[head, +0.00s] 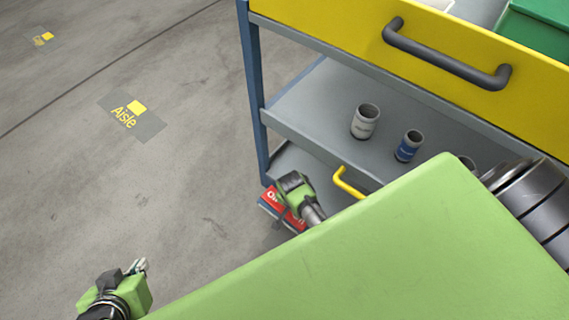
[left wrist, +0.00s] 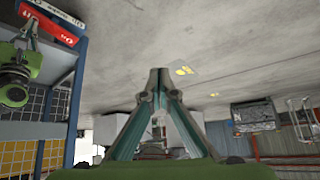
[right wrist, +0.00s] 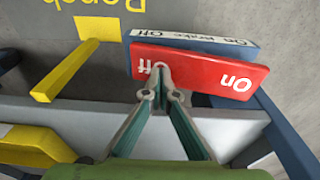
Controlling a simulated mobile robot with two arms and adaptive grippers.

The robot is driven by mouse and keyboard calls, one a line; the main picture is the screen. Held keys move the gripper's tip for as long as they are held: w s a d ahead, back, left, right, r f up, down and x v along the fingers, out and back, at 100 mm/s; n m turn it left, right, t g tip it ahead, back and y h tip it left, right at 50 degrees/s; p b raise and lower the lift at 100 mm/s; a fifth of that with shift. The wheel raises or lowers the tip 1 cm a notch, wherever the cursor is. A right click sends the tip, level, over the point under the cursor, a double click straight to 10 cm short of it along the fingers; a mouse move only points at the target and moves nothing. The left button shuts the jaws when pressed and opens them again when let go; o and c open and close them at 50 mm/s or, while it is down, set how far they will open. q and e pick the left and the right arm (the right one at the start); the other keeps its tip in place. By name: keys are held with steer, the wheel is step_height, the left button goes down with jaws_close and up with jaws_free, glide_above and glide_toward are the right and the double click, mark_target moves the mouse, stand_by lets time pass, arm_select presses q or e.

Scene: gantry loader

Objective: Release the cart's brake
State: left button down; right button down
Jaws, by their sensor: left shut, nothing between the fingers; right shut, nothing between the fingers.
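The red brake rocker (head: 271,198) is low at the cart's near corner, partly hidden by my right gripper. In the right wrist view the rocker (right wrist: 205,72) reads "On" at its right end and "Off" at its left, upside down. A plate reading "On Brake Off" (right wrist: 195,42) lies behind it. My right gripper (right wrist: 163,75) is shut and empty, fingertips over the "Off" end; I cannot tell whether they press it. The rocker also shows in the left wrist view (left wrist: 52,27). My left gripper (head: 138,266) is shut and empty over the floor, away from the cart.
The cart has a yellow upper front with a dark handle (head: 445,55). Its grey shelf holds a grey cup (head: 365,122) and a blue cup (head: 408,146). A yellow handle (head: 348,184) sticks out beside the brake. Floor on the left is clear.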

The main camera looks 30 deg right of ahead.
steer(key=shift+r+p, duration=0.55)
steer(key=shift+p, duration=0.05)
arm_select(q)
steer(key=shift+s+a+f+g+y+p, duration=0.5)
steer(key=shift+s+a+f+g+p, duration=0.55)
steer(key=shift+s+g, duration=2.1)
arm_select(e)
steer(key=shift+r+b, duration=0.35)
steer(key=shift+r, duration=0.3)
steer(key=shift+r+p, duration=0.75)
steer(key=shift+p, duration=0.1)
steer(key=shift+r+p, duration=0.5)
steer(key=shift+p, duration=0.1)
steer(key=shift+r+p, duration=0.55)
arm_select(q)
step_height(320, 180, down, 14)
steer(key=s+t+p, duration=0.1)
steer(key=shift+s, duration=0.25)
arm_select(e)
steer(key=shift+r, duration=0.4)
steer(key=shift+s, duration=0.1)
